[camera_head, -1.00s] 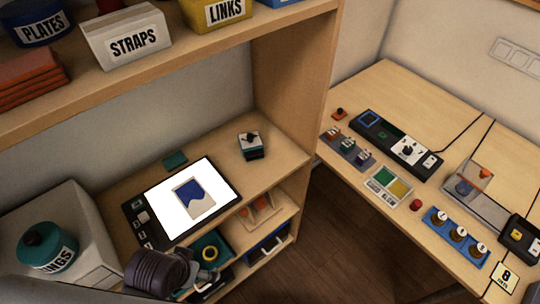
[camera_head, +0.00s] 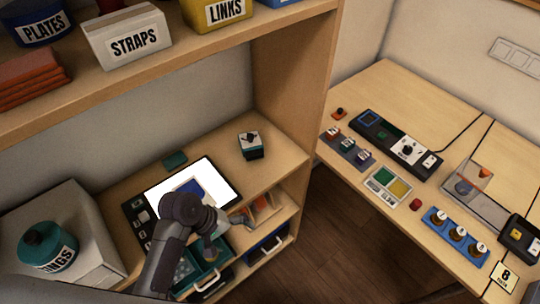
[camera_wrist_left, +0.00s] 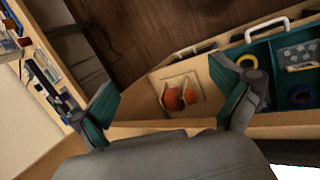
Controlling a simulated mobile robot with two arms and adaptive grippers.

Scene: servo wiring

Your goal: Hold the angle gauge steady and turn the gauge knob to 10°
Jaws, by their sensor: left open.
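A small dark box with a white top and a teal edge (camera_head: 251,146) stands on the shelf board. A small dark knob-like part shows on top, so it may be the angle gauge, but its scale is too small to read. On the right table, a black device with a white dial face and dark knob (camera_head: 408,149) is another possible gauge. My left gripper (camera_head: 228,233) is open and empty, in front of the lower shelf and apart from both. In the left wrist view its teal-padded fingers (camera_wrist_left: 172,105) are spread wide. My right gripper is not in view.
The tablet (camera_head: 220,182) is partly hidden behind my left arm. Below the board are an open wooden bin with orange things (camera_wrist_left: 178,82) and a teal tray (camera_wrist_left: 268,58) with a yellow ring. A shelf side panel (camera_head: 290,85) separates shelf and right table.

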